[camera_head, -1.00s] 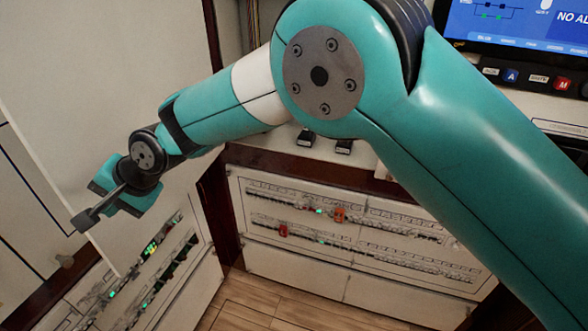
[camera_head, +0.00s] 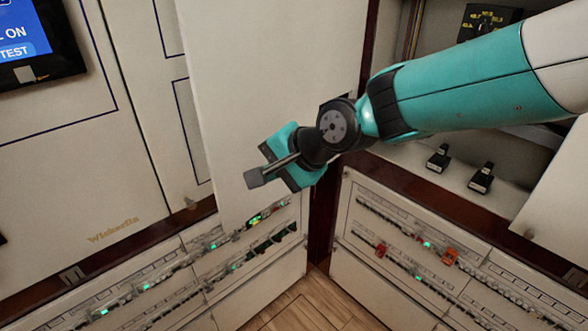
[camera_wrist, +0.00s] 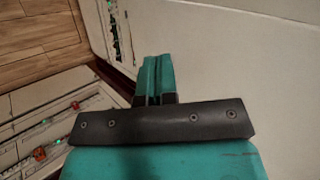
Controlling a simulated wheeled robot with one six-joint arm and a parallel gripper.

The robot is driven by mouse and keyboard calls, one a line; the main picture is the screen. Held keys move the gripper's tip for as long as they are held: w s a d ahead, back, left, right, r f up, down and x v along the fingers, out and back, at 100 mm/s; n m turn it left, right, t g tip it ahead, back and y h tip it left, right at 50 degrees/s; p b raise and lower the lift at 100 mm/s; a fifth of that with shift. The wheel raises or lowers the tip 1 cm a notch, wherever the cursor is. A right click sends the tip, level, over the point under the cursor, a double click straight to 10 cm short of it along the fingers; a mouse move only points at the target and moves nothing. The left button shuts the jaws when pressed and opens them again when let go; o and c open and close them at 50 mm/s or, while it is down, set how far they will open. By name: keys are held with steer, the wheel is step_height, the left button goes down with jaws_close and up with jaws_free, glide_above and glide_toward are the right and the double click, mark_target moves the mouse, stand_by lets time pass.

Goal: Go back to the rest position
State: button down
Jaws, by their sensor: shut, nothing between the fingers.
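My gripper (camera_wrist: 155,70) is shut and empty, its two teal fingers together in the wrist view. In the head view my gripper (camera_head: 290,160) hangs at the end of the arm in front of a pale panel door (camera_head: 265,80). It is above the breaker rows and appears apart from them. The arm reaches in from the upper right. The rest position itself is not marked in either view.
Left breaker rows (camera_head: 190,262) show green lights. Right breaker rows (camera_head: 420,255) carry a red clip (camera_head: 381,250) and an orange clip (camera_head: 450,256). Two black switches (camera_head: 482,178) sit on a ledge. A screen (camera_head: 25,40) is at upper left. Wooden floor (camera_head: 310,305) is clear below.

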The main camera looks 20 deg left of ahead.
steer(key=s+d+r+n+h+b, duration=0.1)
steer(key=s+d+r+n, duration=0.15)
steer(key=d, duration=0.95)
steer(key=s+d+r+n+h+b, duration=0.15)
steer(key=d+r, duration=0.25)
steer(key=d, duration=0.7)
steer(key=s+d+f+n+h, duration=0.2)
steer(key=s+d+f+n, duration=0.1)
steer(key=s+d, duration=0.8)
steer(key=d+n, duration=0.1)
steer(key=d, duration=0.3)
steer(key=shift+s+f+g+h+p, duration=0.2)
steer(key=shift+s+g+h+p, duration=0.1)
steer(key=shift+s+g+h, duration=0.1)
